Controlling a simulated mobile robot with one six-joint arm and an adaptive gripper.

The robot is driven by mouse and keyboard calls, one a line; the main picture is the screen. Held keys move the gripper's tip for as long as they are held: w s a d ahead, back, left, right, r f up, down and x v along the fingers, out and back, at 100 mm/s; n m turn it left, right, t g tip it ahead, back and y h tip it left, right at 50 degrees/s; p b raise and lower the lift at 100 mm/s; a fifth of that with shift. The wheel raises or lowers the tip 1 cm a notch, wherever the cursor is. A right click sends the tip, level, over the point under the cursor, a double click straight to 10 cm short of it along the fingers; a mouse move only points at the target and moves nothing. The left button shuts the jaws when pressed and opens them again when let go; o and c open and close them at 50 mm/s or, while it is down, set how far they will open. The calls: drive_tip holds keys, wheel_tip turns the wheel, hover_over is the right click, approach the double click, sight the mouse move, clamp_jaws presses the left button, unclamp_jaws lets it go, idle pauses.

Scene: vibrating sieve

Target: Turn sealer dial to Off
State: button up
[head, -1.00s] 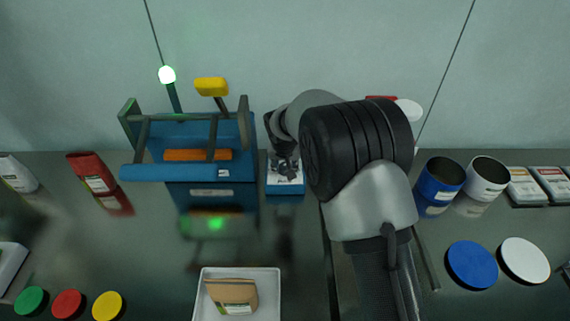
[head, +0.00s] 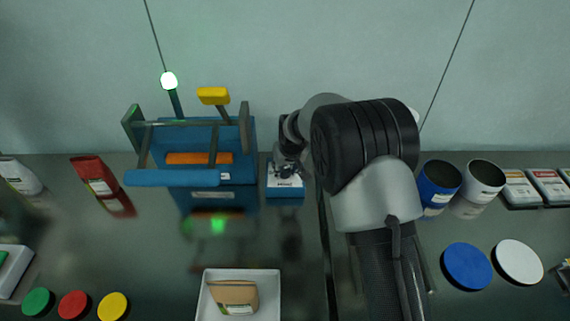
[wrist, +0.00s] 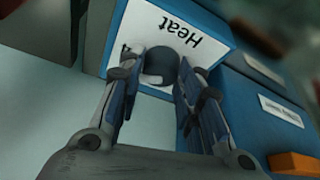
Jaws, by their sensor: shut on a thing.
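The sealer (head: 193,177) is a blue machine with a raised frame and an orange bar, at the left of centre in the head view. A small blue control box (head: 285,194) with a white label plate stands at its right side. In the wrist view the plate (wrist: 137,18) reads "Heat", seen turned, and a dark round dial (wrist: 160,65) sits on it. My gripper (wrist: 156,82) has its fingers on both sides of the dial and is shut on it. In the head view my gripper (head: 287,171) is at the box and hides the dial.
A white tray (head: 206,306) with a brown pouch (head: 234,295) lies in front. Coloured discs lie front left. A blue cup (head: 439,186), a white cup (head: 484,182) and two large discs are at the right.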

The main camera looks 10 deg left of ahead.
drive_tip(key=n+b, duration=0.1)
drive_tip(key=n, duration=0.1)
drive_tip(key=n+g+y+b, duration=0.1)
drive_tip(key=n+b, duration=0.1)
drive_tip(key=shift+w+d+f+n, duration=0.15)
drive_tip(key=shift+w+n, duration=0.05)
drive_tip(key=shift+n, duration=0.1)
drive_tip(key=n+g+y+b, duration=0.1)
drive_tip(key=n, duration=0.3)
drive_tip(key=shift+n+g, duration=0.3)
drive_tip(key=shift+g, duration=0.1)
drive_tip(key=n, duration=0.1)
drive_tip(key=n+g, duration=0.1)
drive_tip(key=n, duration=0.1)
drive_tip(key=n+p, duration=0.1)
drive_tip(key=shift+w+r+n+g, duration=0.15)
drive_tip(key=shift+r+n+g, duration=0.15)
drive_tip(key=shift+g, duration=0.1)
drive_tip(key=shift+f+n+g+p, duration=0.15)
drive_tip(key=shift+n+g+p, duration=0.55)
drive_tip(key=shift+n+p, duration=0.95)
drive_tip(key=shift+n, duration=0.45)
drive_tip(key=o, duration=1)
drive_tip(key=shift+w, duration=0.1)
